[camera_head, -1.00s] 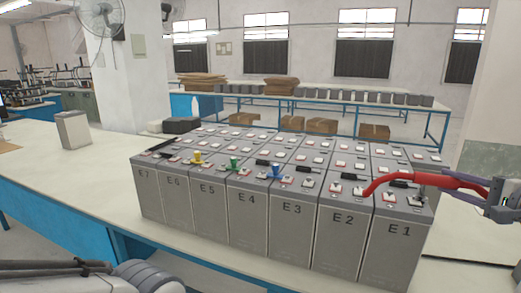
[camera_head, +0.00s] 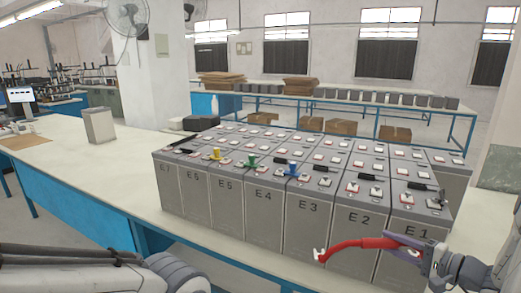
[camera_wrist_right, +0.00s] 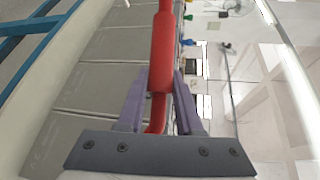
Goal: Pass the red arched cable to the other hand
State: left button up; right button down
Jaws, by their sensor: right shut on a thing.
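The red arched cable (camera_head: 365,243) is held in the right gripper (camera_head: 426,254) at its right end. It stretches left in front of the faces of batteries E2 and E1, clear of the battery tops. A small pale metal end piece shows at its left tip. In the right wrist view the purple fingers of the right gripper (camera_wrist_right: 161,95) close around the thick red sleeve of the cable (camera_wrist_right: 162,45). Only grey and white links of my left arm show at the lower left; the left gripper itself is out of view.
Rows of grey batteries (camera_head: 264,212), labelled E1 to E7 along the front, stand on the long table (camera_head: 65,162). Yellow, green and blue caps and black links sit on their tops. A lone grey box (camera_head: 99,126) stands left. The table between is clear.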

jog(key=s+a+f+n+g+y, duration=0.2)
jog(key=a+f+y, duration=0.1)
jog(key=a+f, duration=0.65)
jog(key=s+a+f+n+g+y, duration=0.2)
jog(key=a+f+n, duration=0.1)
jog(key=a+f, duration=0.7)
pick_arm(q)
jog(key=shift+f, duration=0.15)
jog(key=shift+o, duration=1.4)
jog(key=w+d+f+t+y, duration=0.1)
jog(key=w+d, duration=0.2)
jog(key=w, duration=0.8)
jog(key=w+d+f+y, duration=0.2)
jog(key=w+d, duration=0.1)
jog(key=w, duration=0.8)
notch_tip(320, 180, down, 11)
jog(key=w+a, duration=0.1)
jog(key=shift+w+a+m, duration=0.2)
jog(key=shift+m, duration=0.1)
pick_arm(e)
jog(key=w+a+r+n+g+y, duration=0.1)
jog(key=w+a+r+n+g, duration=0.1)
jog(key=a, duration=0.6)
jog(key=w+a+r+n+g+y, duration=0.2)
jog(key=a+r+n+g, duration=0.3)
jog(key=a+g, duration=0.3)
jog(key=shift+a+r+n+g, duration=0.3)
jog(key=shift+a+r, duration=0.3)
jog(key=shift+a, duration=0.05)
